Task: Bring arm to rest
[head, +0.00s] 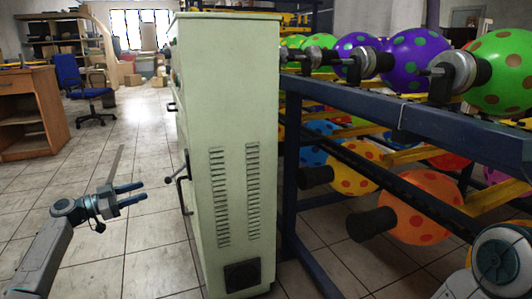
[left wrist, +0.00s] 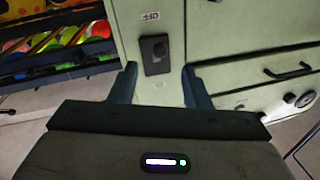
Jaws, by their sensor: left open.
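My left gripper (head: 131,194) is open and empty in the head view, left of the pale green cabinet (head: 228,110) and above the tiled floor. In the left wrist view its two dark fingers (left wrist: 160,88) stand apart. Between them, farther off, is the pale green cabinet face with a dark switch (left wrist: 156,54) marked "OFF". The fingers look clear of the cabinet in the head view. Part of my right arm shows at the lower right of the head view, but its gripper is out of the picture.
A dark blue rack (head: 430,125) with several spotted balloons (head: 413,53) stands right of the cabinet. A lever handle (head: 178,178) sticks out of the cabinet's left side. A wooden desk (head: 32,112) and blue chair (head: 82,88) stand at the left. Floor (head: 120,140) between is clear.

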